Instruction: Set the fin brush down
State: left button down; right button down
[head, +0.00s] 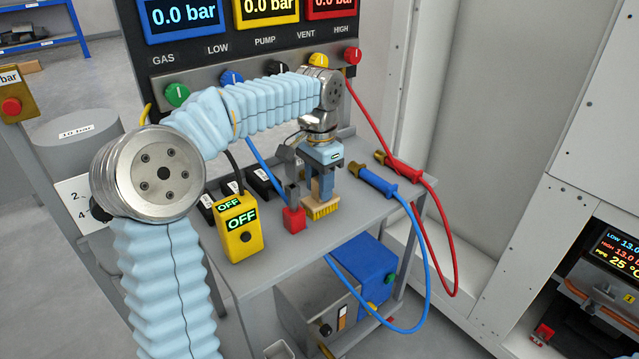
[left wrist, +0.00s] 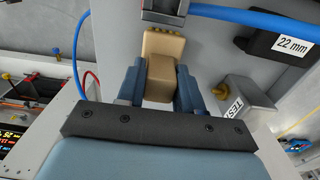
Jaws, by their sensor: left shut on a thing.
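The fin brush (head: 322,208) has a tan body and yellow bristles pointing down. It is upright over the grey cart top, near the front edge; I cannot tell if the bristles touch the surface. My left gripper (head: 321,184) comes from above and is shut on the brush. In the left wrist view, the blue fingers of the left gripper (left wrist: 160,92) stand on both sides of the tan brush (left wrist: 162,48). My right gripper is not in view.
Left of the brush stand a red block (head: 294,220), a yellow box (head: 238,228) reading OFF and black labelled boxes (head: 262,182). A blue hose (head: 377,182) and a red hose (head: 402,168) lie to the right. The gauge panel (head: 230,48) rises behind.

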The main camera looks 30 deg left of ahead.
pick_arm(q)
jog(key=shift+f, duration=0.1)
jog(key=c, duration=0.7)
grip_release()
jog(key=shift+c, duration=0.2)
notch_tip(320, 180, up, 12)
jog(key=p, duration=0.2)
jog(key=shift+p, duration=0.3)
